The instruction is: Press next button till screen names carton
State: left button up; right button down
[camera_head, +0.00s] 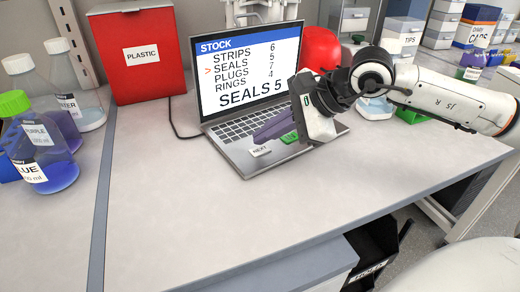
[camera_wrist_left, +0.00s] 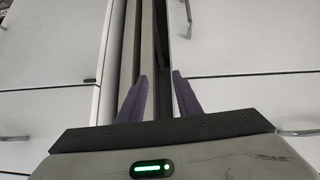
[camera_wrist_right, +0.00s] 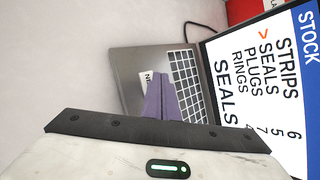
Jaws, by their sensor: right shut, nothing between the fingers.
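A laptop (camera_head: 236,128) stands open on the bench, its screen (camera_head: 250,70) headed STOCK. It lists strips 6, seals 5, plugs 7 and rings 4; a red arrow marks seals, and large text below reads SEALS 5. A white key labelled NEXT (camera_head: 260,150) is at the front of the laptop; it is partly covered in the right wrist view (camera_wrist_right: 146,78). My right gripper (camera_head: 257,138) is shut and empty, its purple fingertips close above the key; contact cannot be told. My left gripper (camera_wrist_left: 160,90) is open and empty, facing cabinet fronts, outside the head view.
A green key (camera_head: 289,137) lies right of the NEXT key, partly behind my right gripper. A red PLASTIC box (camera_head: 140,75) stands left of the laptop. Bottles (camera_head: 40,150) stand at far left. Cartons marked CAPS (camera_head: 402,38) and TIPS (camera_head: 414,12) are at the back right. The front bench is clear.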

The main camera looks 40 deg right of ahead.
aim_at(266, 152)
jog(key=shift+f+b, duration=0.4)
jog(key=shift+f+b, duration=0.35)
jog(key=shift+b, duration=0.15)
dwell(0.5)
jog(key=shift+r, duration=0.1)
jog(key=shift+r+p, duration=0.5)
jog(key=shift+r, duration=0.2)
notch_tip(266, 152, up, 5)
jog(key=p, duration=0.3)
jog(key=shift+p, duration=0.4)
dwell(3.4)
